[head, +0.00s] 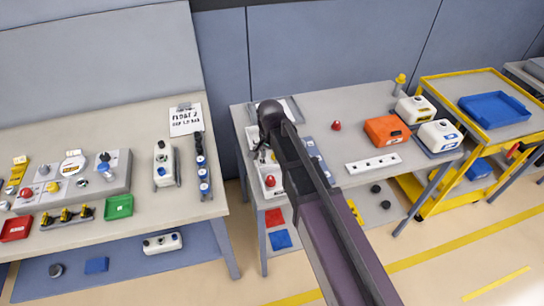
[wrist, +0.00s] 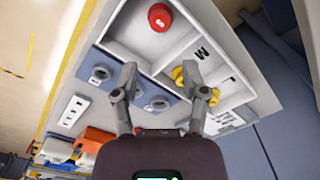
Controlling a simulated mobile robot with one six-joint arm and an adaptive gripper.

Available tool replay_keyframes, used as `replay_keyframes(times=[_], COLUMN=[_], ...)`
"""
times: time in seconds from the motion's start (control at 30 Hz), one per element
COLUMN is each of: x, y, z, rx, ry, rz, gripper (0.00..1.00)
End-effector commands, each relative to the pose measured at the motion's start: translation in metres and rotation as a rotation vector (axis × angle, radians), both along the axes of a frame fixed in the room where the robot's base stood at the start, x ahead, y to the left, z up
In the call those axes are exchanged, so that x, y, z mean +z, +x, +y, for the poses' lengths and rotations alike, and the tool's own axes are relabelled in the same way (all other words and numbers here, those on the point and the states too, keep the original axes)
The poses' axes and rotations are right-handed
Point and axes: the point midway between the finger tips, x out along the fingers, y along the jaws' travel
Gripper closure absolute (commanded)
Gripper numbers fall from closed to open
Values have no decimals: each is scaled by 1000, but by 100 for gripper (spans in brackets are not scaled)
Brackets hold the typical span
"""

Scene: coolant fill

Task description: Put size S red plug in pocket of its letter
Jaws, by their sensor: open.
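The red plug (wrist: 160,17), with an S on its top, sits in the end compartment of a white tray (wrist: 105,22) in the wrist view. In the head view a red plug (head: 270,181) shows near the tray's front end. Pockets marked M and, it seems, L lie beside it; no pocket letter shows at the red plug. A yellow plug (wrist: 212,97) is partly hidden by a finger. My gripper (wrist: 165,88) is open and empty above the tray's edge, apart from the red plug.
A grey-blue block (wrist: 100,73) with round holes lies along the tray. A red knob-like piece (head: 336,126), an orange box (head: 386,130) and a white socket strip (head: 373,164) stand to the right. The table's back middle is fairly clear.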

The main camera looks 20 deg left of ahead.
Motion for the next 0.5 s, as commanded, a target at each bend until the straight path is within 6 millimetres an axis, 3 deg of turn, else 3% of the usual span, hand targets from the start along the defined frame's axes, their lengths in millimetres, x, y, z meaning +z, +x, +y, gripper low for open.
replay_keyframes(times=[0.33, 0.5], x=[0, 0], y=[0, 3], z=[-5, -29], rx=[2, 12], ry=[0, 0], rz=[0, 0], gripper=[43, 43])
